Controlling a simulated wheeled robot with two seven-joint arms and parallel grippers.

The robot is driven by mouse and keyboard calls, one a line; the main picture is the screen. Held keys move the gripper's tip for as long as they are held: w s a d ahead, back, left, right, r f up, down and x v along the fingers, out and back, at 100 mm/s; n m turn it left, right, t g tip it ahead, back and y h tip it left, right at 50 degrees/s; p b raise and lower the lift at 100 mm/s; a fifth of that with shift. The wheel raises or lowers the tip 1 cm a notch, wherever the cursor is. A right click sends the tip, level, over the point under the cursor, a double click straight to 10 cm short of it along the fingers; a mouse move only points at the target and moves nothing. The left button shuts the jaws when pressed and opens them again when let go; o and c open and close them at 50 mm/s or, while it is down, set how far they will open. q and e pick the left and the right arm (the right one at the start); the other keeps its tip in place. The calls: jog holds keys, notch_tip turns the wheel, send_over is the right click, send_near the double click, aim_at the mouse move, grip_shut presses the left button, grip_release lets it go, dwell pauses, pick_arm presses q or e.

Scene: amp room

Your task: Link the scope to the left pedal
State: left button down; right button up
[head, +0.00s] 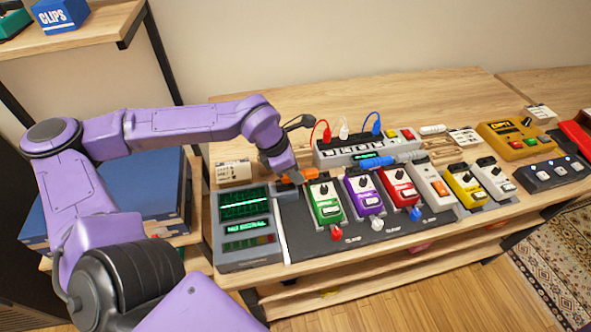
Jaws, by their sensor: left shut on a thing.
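The scope (247,253) is a grey box with dark screens and green text, standing on the left end of the bench. The green pedal (325,201) is leftmost in the row on the dark board, just right of the scope. My left gripper (289,179) is above the back of the board, between the scope and the green pedal. It is shut on a small orange plug (292,177), close to the green pedal's upper left side; I cannot tell whether they touch. The fingertips are partly hidden and small. My right gripper is out of view.
Purple (362,194) and red (398,188) pedals stand right of the green one. A grey power strip (366,149) with red, white and blue leads is behind them. Red, white and blue plugs lie at the board's front. A yellow unit (513,140) stands at right.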

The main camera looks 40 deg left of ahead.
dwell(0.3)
pick_arm(q)
jog(key=c, duration=0.5)
grip_release()
jog(key=shift+c, duration=0.2)
notch_tip(320, 180, up, 7)
jog(key=p, duration=0.8)
dwell(0.4)
